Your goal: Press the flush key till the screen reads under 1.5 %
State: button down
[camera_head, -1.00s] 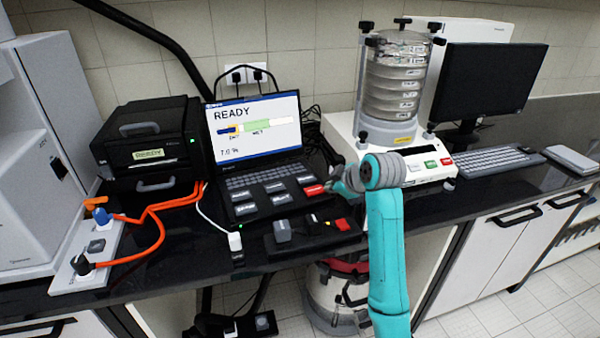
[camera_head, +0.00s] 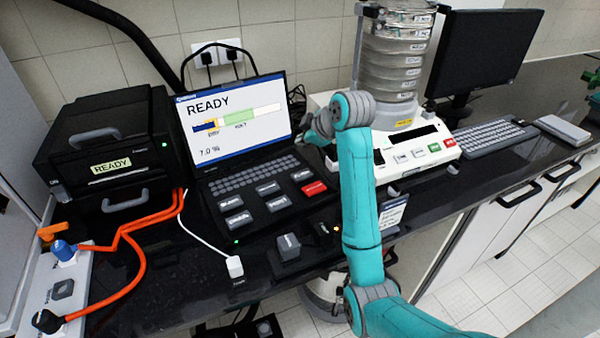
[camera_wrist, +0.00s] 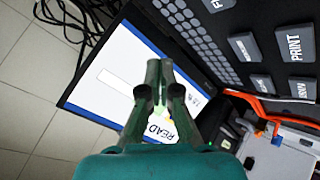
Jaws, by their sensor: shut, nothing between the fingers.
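The head view is too small for me to tell which is the flush key. My gripper (camera_head: 317,131) is beside the screen's lower right edge, partly hidden by my arm. In the wrist view my gripper (camera_wrist: 161,70) is shut and empty in front of the screen (camera_wrist: 115,85), clear of the keys. A PRINT key (camera_wrist: 293,45) shows at upper right there.
A black printer (camera_head: 105,150) stands left of the laptop, with orange cables (camera_head: 135,235) beside it. The sieve shaker (camera_head: 395,150) stands close on the right. A grey block (camera_head: 288,247) is near the front edge. A monitor (camera_head: 485,50) and keyboard (camera_head: 485,138) are further right.

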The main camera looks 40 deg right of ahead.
aim_at(303, 175)
jog(key=shift+f, duration=4.45)
jog(key=shift+f, duration=0.1)
jog(key=shift+f, duration=0.25)
jog(key=shift+f, duration=0.5)
jog(key=shift+r, duration=0.9)
jog(key=shift+r, duration=2.5)
